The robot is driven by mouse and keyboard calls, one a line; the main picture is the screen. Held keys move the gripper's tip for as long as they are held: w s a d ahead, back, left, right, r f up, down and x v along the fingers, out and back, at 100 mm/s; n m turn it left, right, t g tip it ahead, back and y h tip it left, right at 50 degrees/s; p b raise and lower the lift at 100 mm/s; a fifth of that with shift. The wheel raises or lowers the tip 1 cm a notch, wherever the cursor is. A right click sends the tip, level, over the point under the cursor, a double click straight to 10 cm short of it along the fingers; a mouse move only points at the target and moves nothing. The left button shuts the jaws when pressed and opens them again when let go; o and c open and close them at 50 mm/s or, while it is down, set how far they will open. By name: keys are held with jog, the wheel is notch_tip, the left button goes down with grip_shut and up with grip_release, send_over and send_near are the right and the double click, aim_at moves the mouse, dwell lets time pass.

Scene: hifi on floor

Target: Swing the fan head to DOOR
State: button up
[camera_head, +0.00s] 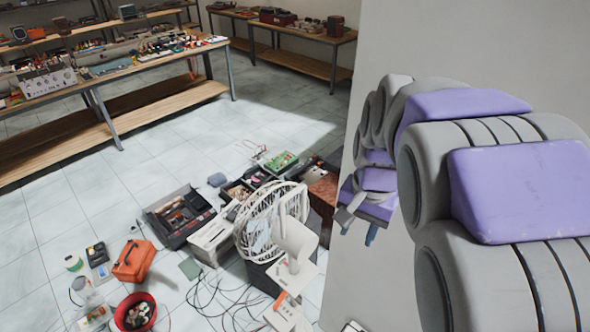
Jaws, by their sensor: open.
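The white fan (294,243) stands on the floor among the clutter, low and right of centre. Its round wire-cage head (250,228) faces left in the picture, with the motor housing on the right side of the cage. My gripper (357,224) is open and empty, hanging from my grey and purple arm to the right of the fan, with a gap between them in the picture. I cannot tell their separation in depth. No readable DOOR mark shows.
A pale wall or pillar (390,40) rises behind my arm. Workbenches (105,110) line the back.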

jog(key=w+a+r+m+p, duration=0.2)
jog(key=w+a+r+p, duration=0.25)
jog(key=w, duration=0.65)
jog(key=t+y+p, duration=0.1)
jog(key=p, duration=0.2)
send_near(294, 190)
jog(key=shift+m, duration=0.4)
jog(key=f, duration=0.2)
jog(key=f+p, duration=0.1)
jog(key=f, duration=0.2)
jog(key=a+f, duration=0.1)
jog(key=f, duration=0.2)
jog(key=shift+w+a+f+p, duration=0.1)
jog(key=shift+w+p, duration=0.2)
grip_shut()
